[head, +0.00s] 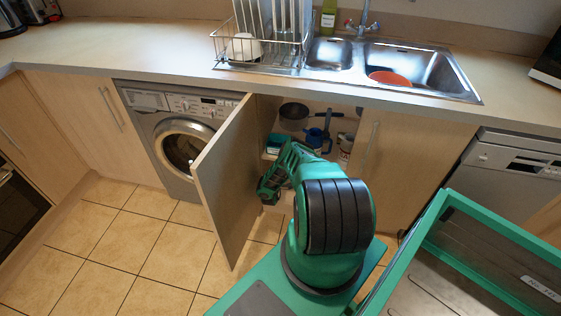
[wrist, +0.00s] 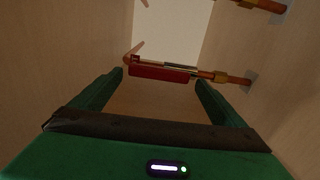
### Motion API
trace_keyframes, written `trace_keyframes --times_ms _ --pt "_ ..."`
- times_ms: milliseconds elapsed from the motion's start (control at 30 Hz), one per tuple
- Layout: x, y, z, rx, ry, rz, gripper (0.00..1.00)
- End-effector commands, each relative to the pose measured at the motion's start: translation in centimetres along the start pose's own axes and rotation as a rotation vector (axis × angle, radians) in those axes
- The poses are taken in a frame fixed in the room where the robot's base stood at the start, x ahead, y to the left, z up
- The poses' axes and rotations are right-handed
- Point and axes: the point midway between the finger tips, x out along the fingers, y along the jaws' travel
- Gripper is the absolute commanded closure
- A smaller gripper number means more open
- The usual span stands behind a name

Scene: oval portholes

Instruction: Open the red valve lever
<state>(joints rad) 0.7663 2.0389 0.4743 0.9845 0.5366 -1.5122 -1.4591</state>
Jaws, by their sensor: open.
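The red valve lever (wrist: 159,73) shows in the wrist view as a red bar lying along a copper pipe (wrist: 215,76). My gripper (wrist: 160,88) is open, with one green finger to the left of the lever and one to the right. The lever appears beyond or between the fingertips; I cannot tell whether they touch it. In the head view my arm reaches into the open cupboard under the sink, and my gripper (head: 268,190) is partly hidden near the door edge. The lever is hidden in the head view.
The open cupboard door (head: 228,180) stands left of my arm. Pans and a blue jug (head: 316,138) sit inside the cupboard. A second pipe (wrist: 262,5) runs above in the wrist view. A washing machine (head: 180,135) is at left; tiled floor lies clear at lower left.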

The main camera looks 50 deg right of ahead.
Motion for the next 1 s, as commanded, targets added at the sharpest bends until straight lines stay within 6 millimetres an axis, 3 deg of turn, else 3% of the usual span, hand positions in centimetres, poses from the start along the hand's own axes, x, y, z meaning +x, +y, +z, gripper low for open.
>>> trace_keyframes --times_ms 167,600,1000 --pt "-0.9 -0.1 -0.1 0.001 0.001 -0.002 0.05" --pt "-8.4 -0.1 -0.1 0.001 -0.001 -0.004 0.05" --pt "-10.6 -0.1 -0.2 -0.002 0.000 -0.001 0.05"
